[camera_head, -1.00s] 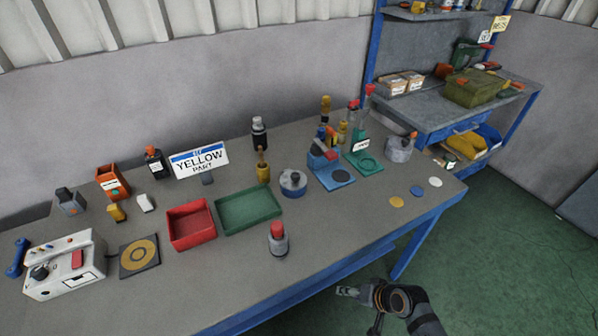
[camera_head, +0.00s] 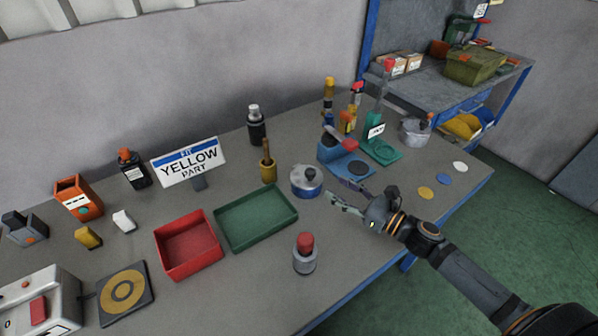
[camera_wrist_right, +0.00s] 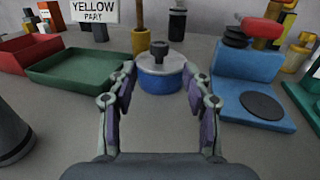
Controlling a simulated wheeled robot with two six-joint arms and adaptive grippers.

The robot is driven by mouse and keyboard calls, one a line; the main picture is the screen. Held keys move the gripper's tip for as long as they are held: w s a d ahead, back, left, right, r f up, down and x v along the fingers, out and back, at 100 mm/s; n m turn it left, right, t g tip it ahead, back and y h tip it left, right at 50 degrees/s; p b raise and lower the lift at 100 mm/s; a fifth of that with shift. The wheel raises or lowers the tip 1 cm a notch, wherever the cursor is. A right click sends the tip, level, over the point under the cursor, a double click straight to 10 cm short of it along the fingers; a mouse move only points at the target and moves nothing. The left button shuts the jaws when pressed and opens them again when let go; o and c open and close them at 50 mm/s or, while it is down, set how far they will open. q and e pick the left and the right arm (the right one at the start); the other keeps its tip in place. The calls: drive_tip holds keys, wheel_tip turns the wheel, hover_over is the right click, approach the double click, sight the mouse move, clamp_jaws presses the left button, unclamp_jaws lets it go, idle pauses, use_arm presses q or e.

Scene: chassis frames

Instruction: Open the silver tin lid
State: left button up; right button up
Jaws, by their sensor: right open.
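The silver tin (camera_head: 307,188) is a short round tin with a blue band, standing upright on the table. Its silver lid (camera_head: 302,176) with a dark knob is on it. In the right wrist view, the tin (camera_wrist_right: 160,82) and its lid (camera_wrist_right: 160,64) are straight ahead, beyond the fingertips. My right gripper (camera_head: 345,193) is open and empty, just right of the tin and apart from it. Its spread fingers also show in the right wrist view (camera_wrist_right: 159,75). My left gripper is not in view.
A green tray (camera_head: 257,238) and a red bin (camera_head: 188,266) are left of the tin. A blue stand (camera_head: 343,158) is behind the gripper. A red-topped cylinder (camera_head: 305,262) stands nearer the front edge. A yellow cup (camera_head: 268,172) is behind the tin.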

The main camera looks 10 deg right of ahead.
sight(311, 172)
drive_tip(key=shift+s+d+r, duration=0.1)
drive_tip(key=shift+r, duration=0.15)
drive_tip(key=shift+w+a, duration=0.3)
drive_tip(key=p+x, duration=0.2)
drive_tip(key=x, duration=0.6)
drive_tip(key=shift+w+a, duration=0.2)
drive_tip(key=shift+w, duration=0.15)
drive_tip(key=shift+w+a, duration=0.2)
drive_tip(key=shift+w, duration=0.05)
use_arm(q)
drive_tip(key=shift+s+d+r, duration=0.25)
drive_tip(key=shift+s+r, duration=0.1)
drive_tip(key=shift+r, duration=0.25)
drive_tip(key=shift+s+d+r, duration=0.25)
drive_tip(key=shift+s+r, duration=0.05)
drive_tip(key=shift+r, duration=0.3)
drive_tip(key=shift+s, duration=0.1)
use_arm(e)
drive_tip(key=shift+c, duration=0.7)
clamp_jaws()
